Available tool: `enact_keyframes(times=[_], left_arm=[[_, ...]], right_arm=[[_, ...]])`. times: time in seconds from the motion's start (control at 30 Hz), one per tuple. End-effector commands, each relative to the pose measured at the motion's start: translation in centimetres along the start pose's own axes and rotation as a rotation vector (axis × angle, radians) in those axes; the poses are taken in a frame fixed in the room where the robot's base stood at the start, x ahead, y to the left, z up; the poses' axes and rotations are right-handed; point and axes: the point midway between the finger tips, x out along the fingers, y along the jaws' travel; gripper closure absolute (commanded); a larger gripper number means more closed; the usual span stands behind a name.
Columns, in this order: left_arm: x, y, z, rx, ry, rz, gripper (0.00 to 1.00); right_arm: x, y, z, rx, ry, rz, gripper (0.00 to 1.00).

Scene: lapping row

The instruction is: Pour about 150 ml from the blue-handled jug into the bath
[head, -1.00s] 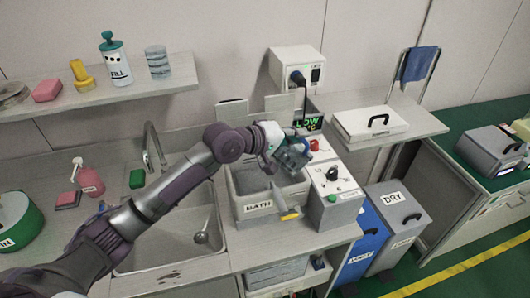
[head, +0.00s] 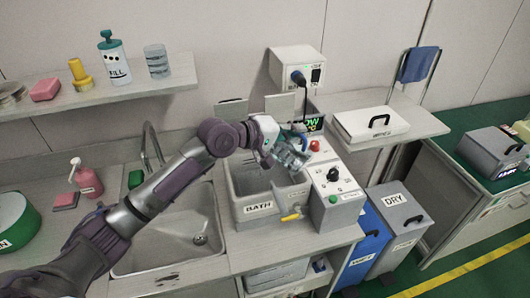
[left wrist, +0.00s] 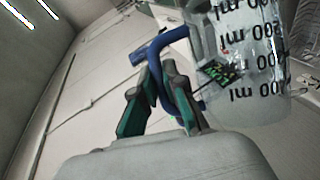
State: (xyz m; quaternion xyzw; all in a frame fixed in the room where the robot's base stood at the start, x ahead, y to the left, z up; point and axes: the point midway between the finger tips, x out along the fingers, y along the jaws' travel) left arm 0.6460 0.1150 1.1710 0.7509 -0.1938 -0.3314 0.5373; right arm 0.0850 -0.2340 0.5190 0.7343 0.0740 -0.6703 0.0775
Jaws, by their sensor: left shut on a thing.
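My left gripper (head: 268,152) is shut on the blue handle (left wrist: 170,75) of a clear jug (head: 290,154). The jug is above the back right part of the bath, close to the control box. In the left wrist view the jug (left wrist: 245,60) shows black ml marks, upside down in the picture. I cannot tell its exact tilt or liquid level, and no stream is clear. The grey bath (head: 258,209), labelled BATH, stands on the counter under the gripper. The forearm and gripper hide part of its opening. My right gripper is not in view.
A control box (head: 336,199) with a black knob and red and green buttons adjoins the bath's right side. A partly hidden display (head: 313,124) is behind the jug. A yellow-handled part (head: 290,217) is at the bath's front. The sink (head: 180,241) is left.

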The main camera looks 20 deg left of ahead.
Motion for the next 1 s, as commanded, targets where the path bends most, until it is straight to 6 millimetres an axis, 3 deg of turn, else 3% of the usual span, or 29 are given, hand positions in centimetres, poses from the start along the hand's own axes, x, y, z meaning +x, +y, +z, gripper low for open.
enact_keyframes(times=[1.0], left_arm=[[-0.8,0.3,-1.8,-0.086,-0.017,0.038,1.0]], right_arm=[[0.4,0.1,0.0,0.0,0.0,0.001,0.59]])
